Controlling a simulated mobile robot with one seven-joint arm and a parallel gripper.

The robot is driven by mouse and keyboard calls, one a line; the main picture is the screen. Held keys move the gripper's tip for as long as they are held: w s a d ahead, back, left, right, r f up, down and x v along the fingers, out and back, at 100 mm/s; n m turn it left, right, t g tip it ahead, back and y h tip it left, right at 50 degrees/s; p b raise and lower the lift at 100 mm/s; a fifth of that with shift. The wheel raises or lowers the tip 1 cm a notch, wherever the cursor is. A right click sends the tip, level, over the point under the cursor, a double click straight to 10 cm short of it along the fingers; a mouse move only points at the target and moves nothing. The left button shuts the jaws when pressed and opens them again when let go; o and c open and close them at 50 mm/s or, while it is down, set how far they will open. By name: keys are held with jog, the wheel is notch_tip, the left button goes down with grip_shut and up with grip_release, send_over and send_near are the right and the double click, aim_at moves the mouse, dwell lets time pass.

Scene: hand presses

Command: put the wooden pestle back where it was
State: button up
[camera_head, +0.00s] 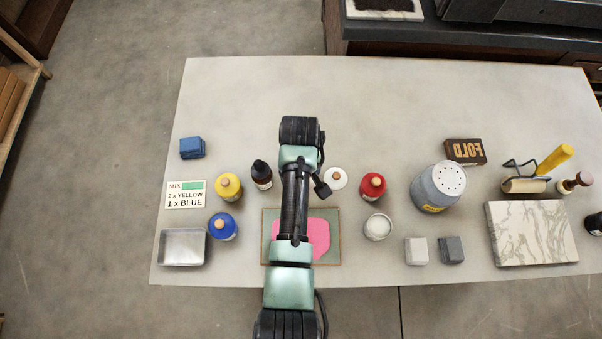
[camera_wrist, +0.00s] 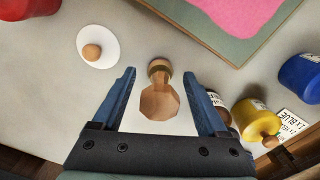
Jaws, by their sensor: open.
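The wooden pestle (camera_wrist: 160,101) shows in the wrist view, with a broad faceted end toward my gripper and a narrower rounded end beyond a darker neck. It appears to be over the pale tabletop; whether it stands or lies I cannot tell. My gripper (camera_wrist: 159,74) is open, with one blue finger on each side of the pestle and a visible gap to both. In the head view my arm hides the pestle and my gripper.
A white disc with a wooden knob (camera_head: 335,178), a red bottle (camera_head: 373,186), a dark bottle (camera_head: 261,175) and a yellow bottle (camera_head: 228,186) stand nearby. A framed pad with pink (camera_head: 319,238) lies in front. The back of the table (camera_head: 400,95) is clear.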

jog(key=shift+r, duration=0.1)
notch_tip(320, 180, up, 12)
jog(key=shift+r, duration=0.1)
jog(key=w+r+m+t, duration=0.1)
jog(key=w+r+t, duration=0.4)
jog(key=r, duration=0.5)
jog(key=w+r+m+t, duration=0.1)
jog(key=w+r+t, duration=0.35)
jog(key=r, duration=0.65)
jog(key=w+r+m+t, duration=0.1)
jog(key=w+r+t, duration=0.45)
jog(key=r, duration=0.45)
jog(key=s+r+m+t, duration=0.1)
jog(key=s+r+t, duration=0.15)
jog(key=r, duration=0.55)
jog(key=s+r+t, duration=0.1)
jog(key=r+t, duration=0.2)
jog(key=r, duration=0.5)
jog(key=s+r+m+t, duration=0.1)
jog(key=s+r+t, duration=0.5)
jog(key=s+r, duration=0.7)
notch_tip(320, 180, up, 2)
jog(key=shift+r+t, duration=0.15)
jog(key=shift+t, duration=0.2)
jog(key=shift+a, duration=0.1)
